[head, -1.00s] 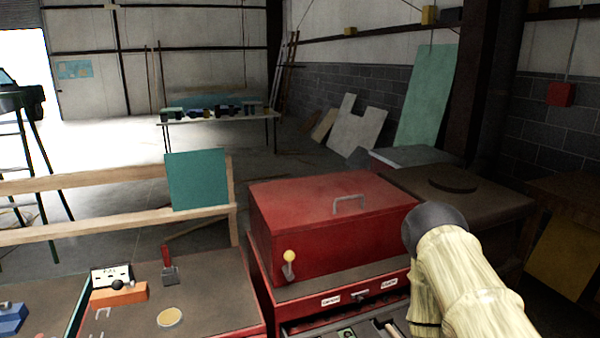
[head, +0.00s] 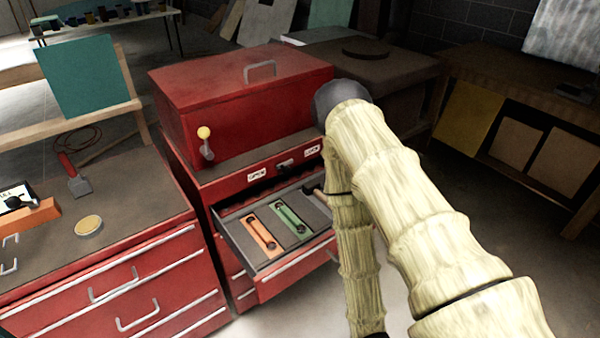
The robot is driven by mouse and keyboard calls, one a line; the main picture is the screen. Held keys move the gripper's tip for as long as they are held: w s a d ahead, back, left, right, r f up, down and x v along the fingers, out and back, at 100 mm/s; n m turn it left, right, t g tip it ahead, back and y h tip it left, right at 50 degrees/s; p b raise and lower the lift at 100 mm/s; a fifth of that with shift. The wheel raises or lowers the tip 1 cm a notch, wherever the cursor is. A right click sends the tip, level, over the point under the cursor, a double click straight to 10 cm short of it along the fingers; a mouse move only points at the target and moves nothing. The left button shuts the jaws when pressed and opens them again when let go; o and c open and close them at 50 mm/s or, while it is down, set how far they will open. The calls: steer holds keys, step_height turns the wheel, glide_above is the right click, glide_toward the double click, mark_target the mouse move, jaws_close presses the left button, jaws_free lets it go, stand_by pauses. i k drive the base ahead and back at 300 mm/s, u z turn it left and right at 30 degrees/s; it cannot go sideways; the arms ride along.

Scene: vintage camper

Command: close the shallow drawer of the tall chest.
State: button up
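The tall red chest (head: 184,179) stands in the middle of the head view, with a red lidded box on top. Its shallow drawer (head: 232,236) is pulled out toward me. An orange tool (head: 261,236) and a green tool (head: 291,219) lie in its grey-lined inside. My arm crosses in front of the drawer's right part and hides it. The arm bends down to the bottom edge of the view. My gripper is out of the picture, so its state and any touch on the drawer do not show.
A brown bench (head: 520,95) stands at the right. Bare floor shows in front of the chest and to its right.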

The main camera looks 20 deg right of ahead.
mark_target(296, 254)
steer(key=z, duration=1)
steer(key=k, duration=0.65)
steer(key=u, duration=0.9)
